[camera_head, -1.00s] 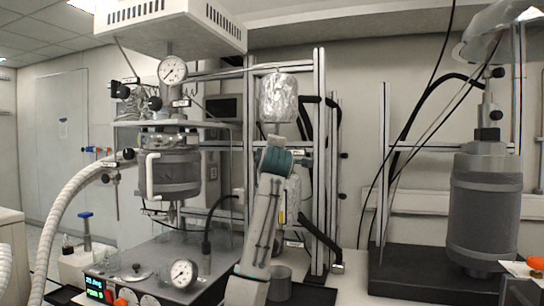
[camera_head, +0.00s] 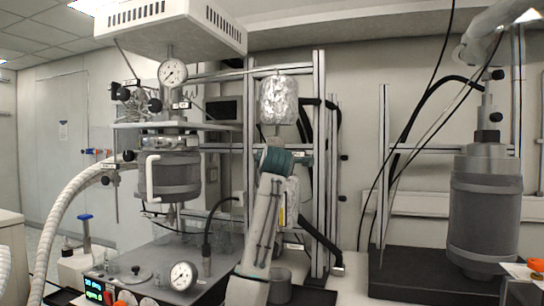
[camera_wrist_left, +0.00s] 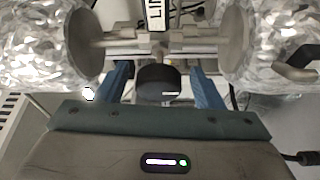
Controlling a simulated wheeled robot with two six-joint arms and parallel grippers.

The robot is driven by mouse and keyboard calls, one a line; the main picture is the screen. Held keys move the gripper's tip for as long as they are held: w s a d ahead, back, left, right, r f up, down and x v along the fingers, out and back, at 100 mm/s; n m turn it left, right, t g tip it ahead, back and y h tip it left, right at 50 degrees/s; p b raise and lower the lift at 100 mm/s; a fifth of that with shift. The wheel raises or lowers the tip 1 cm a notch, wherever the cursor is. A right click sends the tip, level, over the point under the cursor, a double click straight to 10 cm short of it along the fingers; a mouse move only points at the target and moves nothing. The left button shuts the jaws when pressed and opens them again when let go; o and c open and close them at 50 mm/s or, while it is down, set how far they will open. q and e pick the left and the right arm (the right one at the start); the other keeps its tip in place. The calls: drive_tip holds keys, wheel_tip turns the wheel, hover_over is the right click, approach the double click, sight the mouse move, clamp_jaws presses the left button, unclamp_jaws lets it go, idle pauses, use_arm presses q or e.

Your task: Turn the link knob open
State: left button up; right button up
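The link knob (camera_wrist_left: 158,84) is a dark round knob in the middle of the left wrist view, below a partly cut-off label (camera_wrist_left: 157,15) reading "LIN". It sits in front of a metal pipe (camera_wrist_left: 115,40) between two foil-wrapped cylinders. My left gripper (camera_wrist_left: 160,78) is open, with one blue finger on each side of the knob and a narrow gap at each side. In the head view my left gripper (camera_head: 300,158) is between the upper foil cylinder (camera_head: 278,102) and the lower foil cylinder (camera_head: 292,200); its fingertips and the knob are hidden there. My right gripper is not in view.
A reactor vessel (camera_head: 170,178) with a gauge (camera_head: 173,72) stands left, above a control box (camera_head: 150,268). A metal frame (camera_head: 319,130) rises just right of my left gripper. A large grey vessel (camera_head: 485,210) stands right on a black base (camera_head: 420,272). Cables hang between.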

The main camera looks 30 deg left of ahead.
use_arm(q)
drive_tip(key=shift+s+d, duration=0.1)
drive_tip(key=b+v, duration=0.2)
drive_tip(key=v, duration=0.8)
drive_tip(key=shift+s, duration=0.25)
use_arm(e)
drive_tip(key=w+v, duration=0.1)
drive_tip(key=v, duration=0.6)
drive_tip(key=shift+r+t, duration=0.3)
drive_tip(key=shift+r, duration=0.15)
use_arm(q)
drive_tip(key=shift+d+f, duration=0.1)
drive_tip(key=shift+f, duration=0.05)
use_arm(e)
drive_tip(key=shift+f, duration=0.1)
